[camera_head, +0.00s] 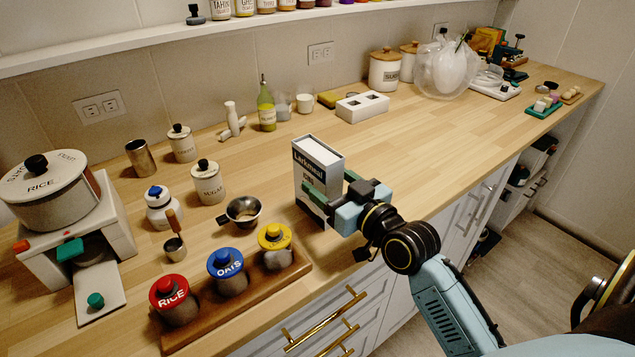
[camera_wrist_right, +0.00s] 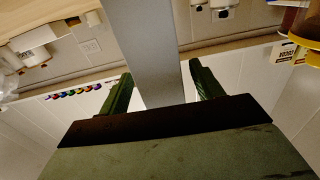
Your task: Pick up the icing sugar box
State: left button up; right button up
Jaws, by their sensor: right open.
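The icing sugar box (camera_head: 312,178) is a tall box with a dark label and pale top, standing upright near the counter's front edge in the head view. My right gripper (camera_head: 333,188) reaches it from the front right, with its fingers at either side of the box. In the right wrist view, the box (camera_wrist_right: 150,45) is a plain grey band between the two green fingers of my right gripper (camera_wrist_right: 162,85). Narrow gaps show beside the box, so the jaws are open. My left gripper is not in view.
The counter right of the box is clear.

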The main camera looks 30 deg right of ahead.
jog(key=shift+w+a+r, duration=0.1)
jog(key=shift+w+a, duration=0.05)
jog(key=shift+w, duration=0.8)
jog(key=shift+w+a, duration=0.1)
jog(key=shift+w, duration=0.85)
jog(key=c, duration=1.2)
